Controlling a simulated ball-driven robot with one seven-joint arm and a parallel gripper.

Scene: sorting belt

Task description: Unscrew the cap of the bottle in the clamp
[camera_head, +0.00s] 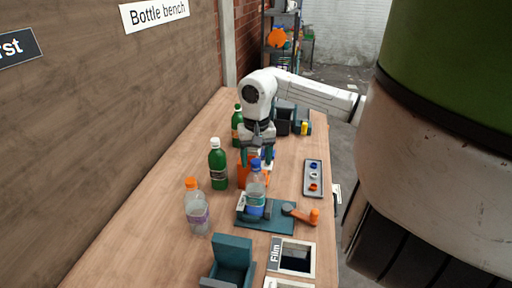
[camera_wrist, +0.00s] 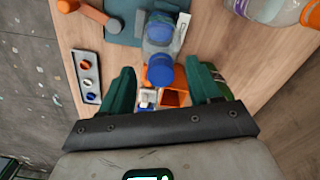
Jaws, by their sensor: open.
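A clear bottle with a blue label (camera_head: 256,197) stands upright in the teal clamp (camera_head: 283,225), which has an orange lever (camera_head: 312,214). Its blue cap (camera_head: 255,164) is on top of the bottle; the cap also shows in the wrist view (camera_wrist: 160,75). My gripper (camera_head: 257,158) points down beside the cap, on its far side in the head view. In the wrist view its two green fingers (camera_wrist: 163,73) are spread wide, with the cap between their tips in the picture and a gap on each side. Whether the tips are level with the cap is unclear.
A green bottle with a white cap (camera_head: 218,165) and a clear bottle with an orange cap (camera_head: 197,208) stand left of the clamp. An orange box (camera_head: 243,175) is behind it. A grey tray of caps (camera_head: 313,180) lies to the right. A teal holder (camera_head: 231,262) is in front.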

